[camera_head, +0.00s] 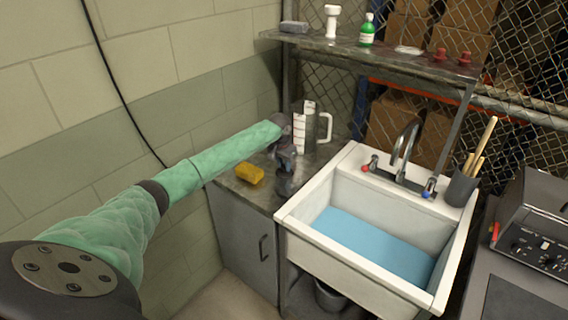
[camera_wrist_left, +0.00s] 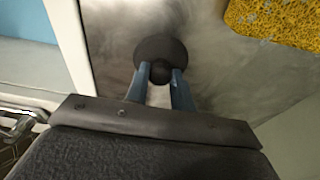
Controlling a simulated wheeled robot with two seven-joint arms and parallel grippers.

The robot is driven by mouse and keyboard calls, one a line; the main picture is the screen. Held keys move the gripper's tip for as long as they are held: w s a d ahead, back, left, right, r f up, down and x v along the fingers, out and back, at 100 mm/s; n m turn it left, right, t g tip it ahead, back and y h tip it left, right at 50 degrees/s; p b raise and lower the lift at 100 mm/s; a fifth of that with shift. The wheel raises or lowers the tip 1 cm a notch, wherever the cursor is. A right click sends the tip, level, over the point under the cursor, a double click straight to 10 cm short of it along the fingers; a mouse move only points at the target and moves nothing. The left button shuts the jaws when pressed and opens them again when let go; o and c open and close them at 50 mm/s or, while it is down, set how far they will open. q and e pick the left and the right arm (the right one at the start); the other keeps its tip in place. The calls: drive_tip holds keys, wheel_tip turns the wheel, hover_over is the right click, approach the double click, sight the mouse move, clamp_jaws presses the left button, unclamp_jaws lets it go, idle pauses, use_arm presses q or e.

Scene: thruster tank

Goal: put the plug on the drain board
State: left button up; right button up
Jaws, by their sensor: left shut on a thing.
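The plug (camera_wrist_left: 162,50) is a dark round disc with a knob, seen in the left wrist view. My left gripper (camera_wrist_left: 161,80) is shut on its knob. The plug is over the grey metal drain board (camera_wrist_left: 112,22), between the sink's white rim and the yellow sponge; I cannot tell whether it touches the board. In the head view my left gripper (camera_head: 285,182) is above the drain board (camera_head: 262,200), beside the sink (camera_head: 290,208), and the plug is hard to make out. My right gripper is not in view.
The yellow sponge (camera_head: 250,174) lies on the board, left of my gripper. The sink holds blue water (camera_head: 375,238). A shelf (camera_head: 370,60) with a green bottle (camera_head: 367,32) hangs above.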

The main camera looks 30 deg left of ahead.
sight(281, 174)
use_arm(q)
drive_tip(key=o, duration=1)
drive_tip(key=shift+f, duration=0.1)
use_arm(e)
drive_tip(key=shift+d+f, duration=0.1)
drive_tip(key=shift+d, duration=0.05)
use_arm(q)
drive_tip(key=shift+r, duration=0.45)
drive_tip(key=r+b, duration=0.1)
drive_tip(key=r, duration=0.2)
drive_tip(key=s+r+b, duration=0.1)
drive_tip(key=r, duration=0.3)
drive_tip(key=r+b, duration=0.1)
drive_tip(key=r, duration=0.3)
drive_tip(key=shift+s+r+b, duration=0.15)
drive_tip(key=shift+s+b, duration=0.15)
drive_tip(key=shift+s, duration=0.1)
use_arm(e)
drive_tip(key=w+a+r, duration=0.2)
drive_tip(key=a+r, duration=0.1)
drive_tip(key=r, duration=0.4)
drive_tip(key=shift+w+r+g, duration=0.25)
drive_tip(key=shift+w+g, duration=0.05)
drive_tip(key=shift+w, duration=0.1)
